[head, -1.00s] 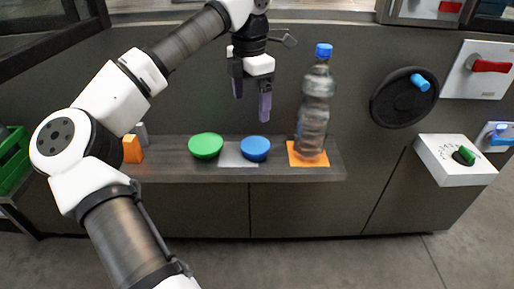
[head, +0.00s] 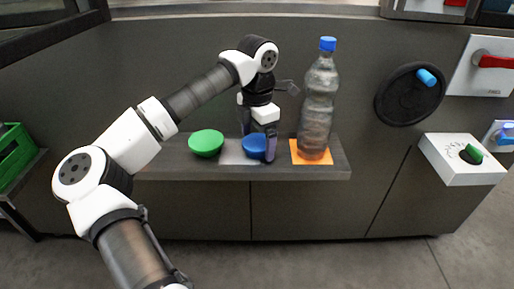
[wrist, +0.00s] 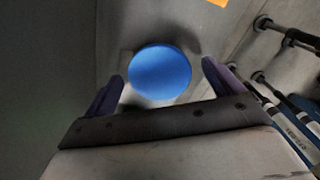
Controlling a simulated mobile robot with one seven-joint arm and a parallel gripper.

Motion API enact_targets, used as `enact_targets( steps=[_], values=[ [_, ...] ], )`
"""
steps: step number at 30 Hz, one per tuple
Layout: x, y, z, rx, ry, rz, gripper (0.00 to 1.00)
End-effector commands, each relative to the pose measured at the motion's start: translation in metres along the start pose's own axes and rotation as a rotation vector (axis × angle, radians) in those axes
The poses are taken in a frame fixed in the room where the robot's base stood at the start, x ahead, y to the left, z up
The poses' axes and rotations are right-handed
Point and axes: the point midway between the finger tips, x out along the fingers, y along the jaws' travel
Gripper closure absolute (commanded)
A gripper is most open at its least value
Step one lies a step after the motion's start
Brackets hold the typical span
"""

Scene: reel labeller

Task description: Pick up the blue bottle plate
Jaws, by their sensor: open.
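The blue bottle plate (head: 253,149) is a flat round blue disc on a grey square of the shelf. It also shows whole in the wrist view (wrist: 160,71), ahead of and between the fingers. My gripper (head: 258,147) is open and empty. Its two purple-tipped fingers are low over the plate, one on each side in the picture; the right finger covers the plate's right edge in the head view. In the wrist view the fingertips (wrist: 162,78) stand apart from the plate's edges. I cannot tell the exact height left between fingers and plate.
A green round plate (head: 206,143) lies on the shelf (head: 190,172) to the left. A clear bottle with a blue cap (head: 318,105) stands on an orange square (head: 311,158) close on the right. A black wheel with a blue knob (head: 405,100) is on the wall further right.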

Motion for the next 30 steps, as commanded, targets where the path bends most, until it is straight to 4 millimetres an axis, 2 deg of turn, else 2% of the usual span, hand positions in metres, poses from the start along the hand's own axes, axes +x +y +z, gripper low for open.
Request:
enact_targets(
  steps=[1, 3, 10, 21, 30],
  values=[
    [0.0096, 0.0001, -0.001, -0.001, 0.001, -0.001, 0.07],
    [0.0151, -0.0002, -0.0011, 0.0, 0.0, -0.001, 0.07],
    [0.0154, 0.0001, -0.0011, -0.001, 0.0, 0.0, 0.09],
    [0.0152, 0.0002, -0.0011, -0.001, 0.0, 0.0, 0.57],
    [0.0123, 0.0003, -0.001, -0.001, 0.0, 0.001, 0.57]
  ],
)
